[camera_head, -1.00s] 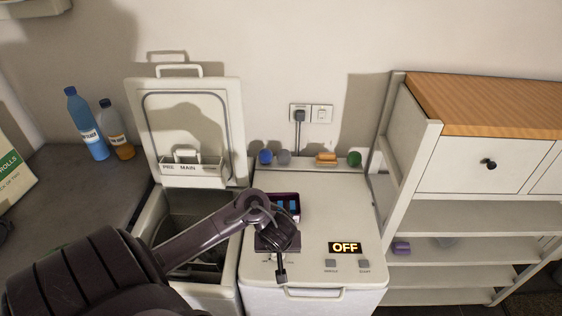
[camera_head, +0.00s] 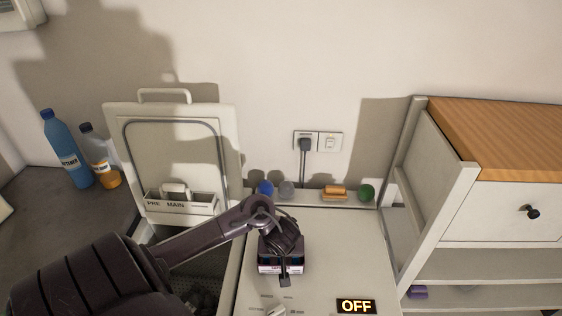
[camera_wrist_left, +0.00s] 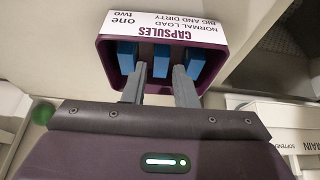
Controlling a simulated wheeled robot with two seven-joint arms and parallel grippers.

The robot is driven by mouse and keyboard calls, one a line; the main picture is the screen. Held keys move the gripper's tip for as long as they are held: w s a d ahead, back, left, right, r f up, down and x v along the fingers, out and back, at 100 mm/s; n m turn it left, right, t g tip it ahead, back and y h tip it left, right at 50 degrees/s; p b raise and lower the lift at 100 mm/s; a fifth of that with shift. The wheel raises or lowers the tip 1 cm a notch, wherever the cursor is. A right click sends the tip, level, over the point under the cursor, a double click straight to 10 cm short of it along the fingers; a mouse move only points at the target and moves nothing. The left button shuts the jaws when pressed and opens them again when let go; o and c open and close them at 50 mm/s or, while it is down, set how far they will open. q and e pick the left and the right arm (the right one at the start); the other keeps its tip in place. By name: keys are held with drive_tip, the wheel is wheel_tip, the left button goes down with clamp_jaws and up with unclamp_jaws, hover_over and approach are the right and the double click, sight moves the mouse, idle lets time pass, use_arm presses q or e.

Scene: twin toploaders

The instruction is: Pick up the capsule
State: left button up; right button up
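A purple box (camera_wrist_left: 222,37) labelled "CAPSULES" holds blue capsules; the wrist view shows a left one (camera_wrist_left: 127,56), a middle one (camera_wrist_left: 161,60) and a right one (camera_wrist_left: 195,63). In the head view the box (camera_head: 281,268) stands on the closed right toploader (camera_head: 345,250), mostly hidden by my left gripper (camera_head: 284,272). In the left wrist view my left gripper (camera_wrist_left: 159,70) is open, its fingertips at the box opening, one on each side of the middle capsule. I cannot tell whether they touch it. My right gripper is not in view.
The left toploader's lid (camera_head: 172,150) stands open to the left. Sponges and balls (camera_head: 335,192) line the right machine's back edge. A blue bottle (camera_head: 66,148) and an orange-filled bottle (camera_head: 100,155) stand far left. A shelf unit (camera_head: 440,190) bounds the right.

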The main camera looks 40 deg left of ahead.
use_arm(q)
drive_tip(key=x, duration=0.1)
drive_tip(key=b+x, duration=0.1)
drive_tip(key=x, duration=0.2)
drive_tip(key=shift+w+a+f, duration=0.1)
drive_tip(key=shift+w+a, duration=0.15)
drive_tip(key=shift+a, duration=0.1)
drive_tip(key=shift+f, duration=0.1)
clamp_jaws()
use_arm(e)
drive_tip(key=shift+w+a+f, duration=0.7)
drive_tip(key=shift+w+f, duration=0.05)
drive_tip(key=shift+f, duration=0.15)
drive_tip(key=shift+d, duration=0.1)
